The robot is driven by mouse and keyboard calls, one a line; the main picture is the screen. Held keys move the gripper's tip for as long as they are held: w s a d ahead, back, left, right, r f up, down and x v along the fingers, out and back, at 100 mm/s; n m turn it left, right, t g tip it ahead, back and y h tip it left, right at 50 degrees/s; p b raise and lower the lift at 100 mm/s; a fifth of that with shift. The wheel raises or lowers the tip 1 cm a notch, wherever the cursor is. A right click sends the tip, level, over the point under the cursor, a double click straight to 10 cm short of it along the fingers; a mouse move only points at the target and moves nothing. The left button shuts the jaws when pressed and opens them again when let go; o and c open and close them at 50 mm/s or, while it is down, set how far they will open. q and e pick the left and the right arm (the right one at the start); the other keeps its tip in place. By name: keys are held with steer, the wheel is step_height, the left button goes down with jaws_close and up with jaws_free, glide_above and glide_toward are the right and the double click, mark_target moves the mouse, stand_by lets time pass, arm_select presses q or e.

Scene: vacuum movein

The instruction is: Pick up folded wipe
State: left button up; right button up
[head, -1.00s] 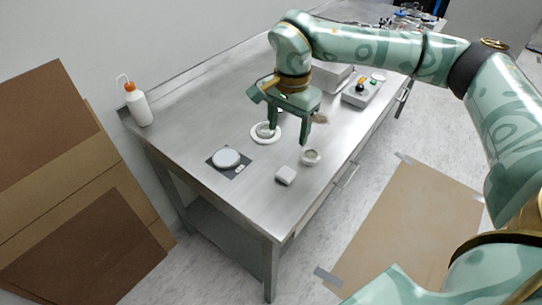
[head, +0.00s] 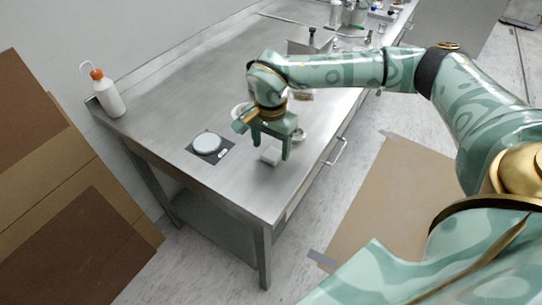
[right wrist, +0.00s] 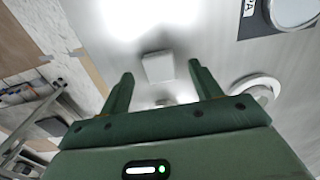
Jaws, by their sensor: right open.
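The folded wipe (head: 270,157) is a small white block lying on the steel bench near its front edge. My right gripper (head: 271,148) is open and empty, pointing down, with its fingers close above and around the wipe in the head view. In the right wrist view the wipe (right wrist: 158,67) shows between and just beyond the two fingertips (right wrist: 161,73). Whether the fingers touch it I cannot tell. My left gripper is not in view.
A white disc on a dark pad (head: 207,143) lies left of the wipe. A small round dish (head: 300,135) is close to the right finger. A white ring (right wrist: 257,88) lies nearby, partly hidden in the head view. A wash bottle (head: 107,95) stands at the bench's left end.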

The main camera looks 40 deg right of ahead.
mark_target(272, 155)
step_height(272, 155, down, 3)
steer(key=shift+r, duration=0.15)
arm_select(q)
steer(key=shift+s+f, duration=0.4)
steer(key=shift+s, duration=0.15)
arm_select(e)
steer(key=shift+r, duration=0.1)
steer(key=c, duration=1)
steer(key=shift+c, duration=0.2)
